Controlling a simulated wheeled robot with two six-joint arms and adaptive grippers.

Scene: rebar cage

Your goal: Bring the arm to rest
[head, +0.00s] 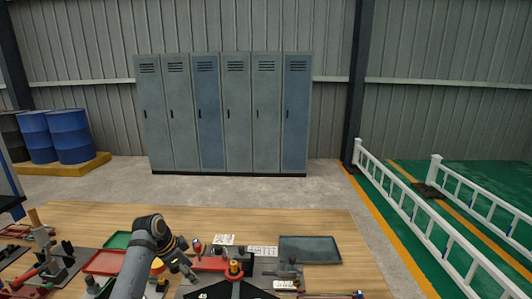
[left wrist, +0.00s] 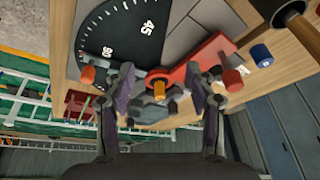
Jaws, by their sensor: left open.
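My left arm comes in from the lower left in the head view, over the wooden table (head: 330,222). My left gripper (head: 186,270) points toward the bending plate with the red lever (head: 208,263). In the left wrist view the left gripper (left wrist: 167,82) is open, its two dark fingers apart. The red lever (left wrist: 195,68) and an orange pin (left wrist: 159,90) show between and beyond the fingers. I see nothing held, and I cannot tell the gap to the pin. A black dial with white numbers (left wrist: 125,38) lies beyond. My right gripper does not show.
A dark grey tray (head: 309,249) lies at the table's back right. Red (head: 104,262) and green (head: 117,240) trays and several tools are at the left. Lockers (head: 225,115) and blue barrels (head: 70,135) stand far behind. A white railing (head: 410,208) is at the right.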

